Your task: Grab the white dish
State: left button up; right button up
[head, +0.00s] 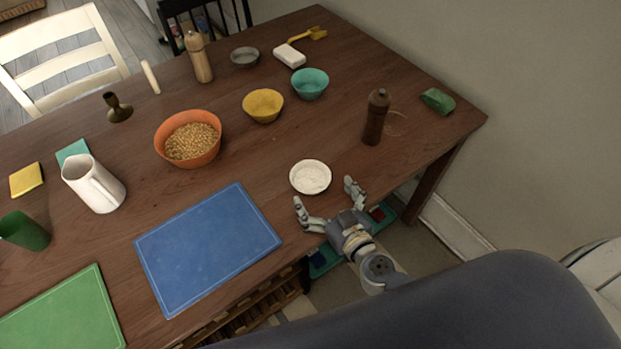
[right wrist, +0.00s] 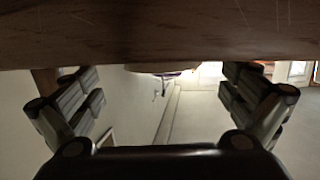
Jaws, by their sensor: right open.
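The white dish (head: 310,177) is a small round bowl with white contents, upright on the brown wooden table near its front edge. My right gripper (head: 328,201) is open and empty at the table edge, just in front of the dish, with its fingers spread toward it. In the right wrist view the open fingers of my right gripper (right wrist: 160,92) frame a pale rounded shape at top middle, probably the dish's edge, though I cannot tell for sure. My left gripper is not in view.
A blue board (head: 208,248) lies left of the dish. An orange bowl (head: 188,139) of grains, a yellow bowl (head: 263,105) and a teal bowl (head: 310,84) stand behind. A dark brown mill (head: 375,118) stands to the right. The table (head: 260,190) is clear around the dish.

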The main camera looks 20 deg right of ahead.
aim_at(315, 187)
jog(key=x, duration=0.4)
jog(key=shift+w+a+r, duration=0.1)
jog(key=shift+w+a, duration=0.05)
jog(key=shift+w, duration=0.1)
jog(key=shift+s, duration=0.1)
jog(key=shift+c, duration=0.6)
jog(key=shift+r, duration=0.1)
jog(key=c, duration=1.1)
